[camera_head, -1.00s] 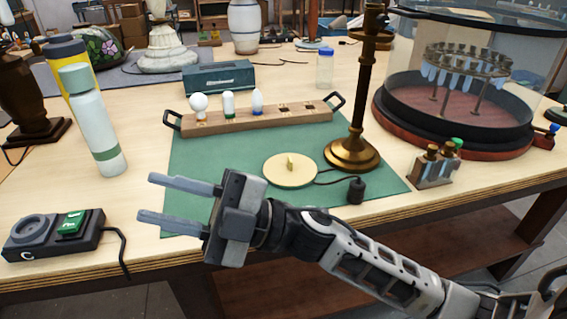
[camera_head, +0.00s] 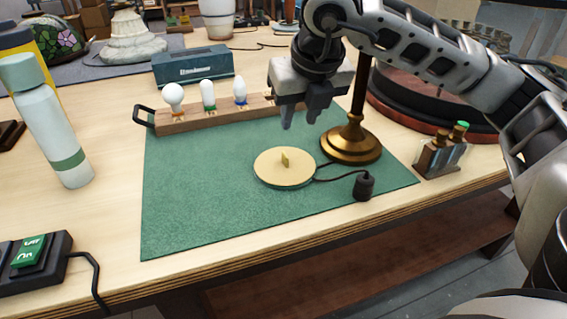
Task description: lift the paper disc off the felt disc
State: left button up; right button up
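The paper disc (camera_head: 272,168) is a round cream disc with a small upright tab (camera_head: 285,157) near its middle. It lies flat on the green mat (camera_head: 195,200), left of the brass lamp base (camera_head: 350,142). Only a thin greenish edge shows under the paper disc; the felt disc is otherwise hidden beneath it. My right gripper (camera_head: 300,121) points down above and behind the paper disc, slightly right of the tab. Its fingers are apart with nothing between them, and it does not touch the disc. My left gripper is not in view.
The lamp's black cord runs beside the disc to a black plug (camera_head: 364,186). A wooden bulb rack (camera_head: 190,122) stands behind, with several bulbs. A small holder (camera_head: 440,158) is at right, a pale green bottle (camera_head: 52,125) at left. The mat's front left is clear.

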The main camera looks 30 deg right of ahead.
send_over(286, 155)
jog(key=s, duration=0.2)
jog(key=f, duration=0.6)
jog(key=shift+s+f, duration=0.2)
jog(key=shift+f, duration=0.05)
jog(key=shift+a+p+x, duration=0.15)
jog(key=shift+p+x, duration=0.05)
jog(key=shift+x, duration=1.15)
jog(key=shift+a+p+x, duration=0.15)
jog(key=shift+x, duration=1.25)
jog(key=shift+r, duration=0.1)
grip_shut()
